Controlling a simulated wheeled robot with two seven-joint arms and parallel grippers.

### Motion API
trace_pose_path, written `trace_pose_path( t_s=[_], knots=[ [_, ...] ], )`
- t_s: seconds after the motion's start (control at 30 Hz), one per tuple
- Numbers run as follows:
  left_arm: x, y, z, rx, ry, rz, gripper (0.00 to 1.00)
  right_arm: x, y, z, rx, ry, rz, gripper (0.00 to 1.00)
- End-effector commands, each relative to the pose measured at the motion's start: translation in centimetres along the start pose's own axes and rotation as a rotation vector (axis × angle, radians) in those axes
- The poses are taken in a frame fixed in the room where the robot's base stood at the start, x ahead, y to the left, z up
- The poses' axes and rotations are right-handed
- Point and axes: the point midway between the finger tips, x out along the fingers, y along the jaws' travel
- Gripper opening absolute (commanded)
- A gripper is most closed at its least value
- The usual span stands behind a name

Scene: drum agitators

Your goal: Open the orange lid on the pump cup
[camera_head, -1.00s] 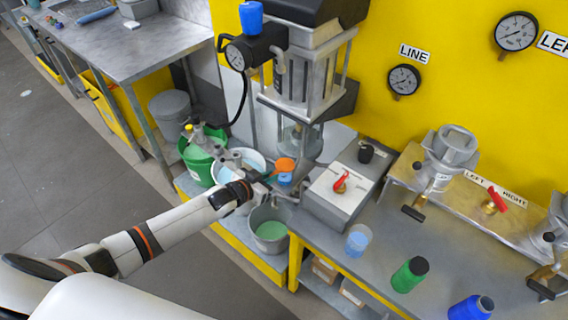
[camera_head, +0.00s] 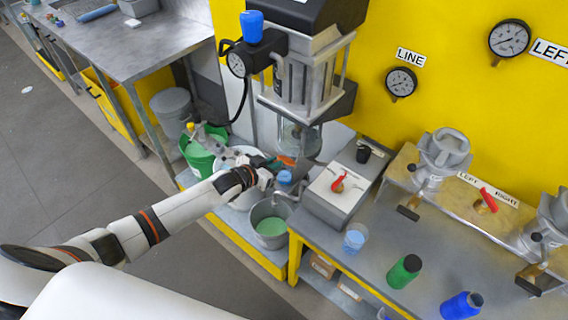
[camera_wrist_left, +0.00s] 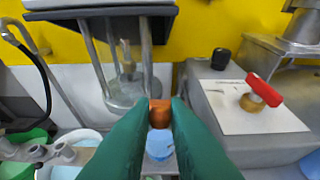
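The pump cup is a small blue cup (camera_head: 285,178) under the pump; it also shows in the left wrist view (camera_wrist_left: 160,146). The orange lid (camera_head: 287,160) is at the cup's top, mostly hidden by my left gripper (camera_head: 276,164) in the head view. In the left wrist view, the orange lid (camera_wrist_left: 160,114) shows between the tips of the dark green fingers (camera_wrist_left: 161,104). A gap shows between the fingers; I cannot tell whether they touch the lid. My right gripper is not in view.
The pump's glass cylinder (camera_wrist_left: 124,92) stands just behind the lid. A grey box with a red valve handle (camera_head: 338,184) is to the right. Buckets, one with green liquid (camera_head: 271,227), stand below and left. Bottles and a clear blue cup (camera_head: 355,238) stand on the right bench.

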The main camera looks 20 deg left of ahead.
Motion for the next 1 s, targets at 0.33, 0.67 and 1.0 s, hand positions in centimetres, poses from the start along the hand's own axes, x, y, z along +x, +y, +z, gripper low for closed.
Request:
trace_pose_path(
  t_s=[0.33,0.67,1.0],
  knots=[
    [0.3,0.0,0.7,0.0,-0.001,0.0,0.11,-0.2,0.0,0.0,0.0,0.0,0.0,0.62],
    [1.3,0.0,2.9,-0.001,-0.001,0.0,0.11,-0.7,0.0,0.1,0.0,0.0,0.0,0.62],
    [1.6,0.0,3.1,-0.001,0.0,-0.001,0.11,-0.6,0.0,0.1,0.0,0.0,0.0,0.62]
  ],
)
